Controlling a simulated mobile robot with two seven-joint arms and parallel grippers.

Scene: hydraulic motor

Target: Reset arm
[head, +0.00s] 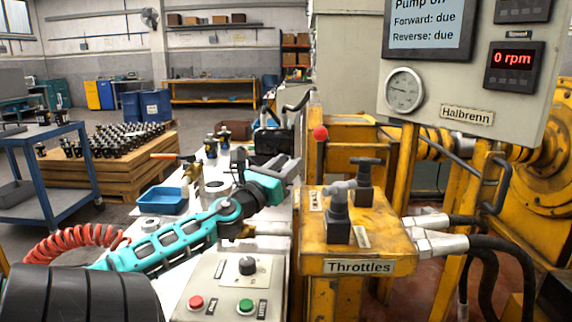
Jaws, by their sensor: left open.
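My left arm, teal and dark grey, reaches in from the lower left over the white bench. My left gripper (288,168) is open, with nothing seen between its fingers. It is above the bench's right edge, just left of and behind the yellow throttles block (345,245). Two dark throttle valves with T-handles stand on that block, a front one (338,222) and a rear one (364,184). The gripper looks apart from both, though depth is hard to judge. My right gripper is out of view.
A control box (222,280) with a knob, a red button and a green button is at the front. A blue tray (162,200) and brass fittings lie on the bench. A panel (466,80) reads "Pump off" and "0 rpm". Hoses run right from the block.

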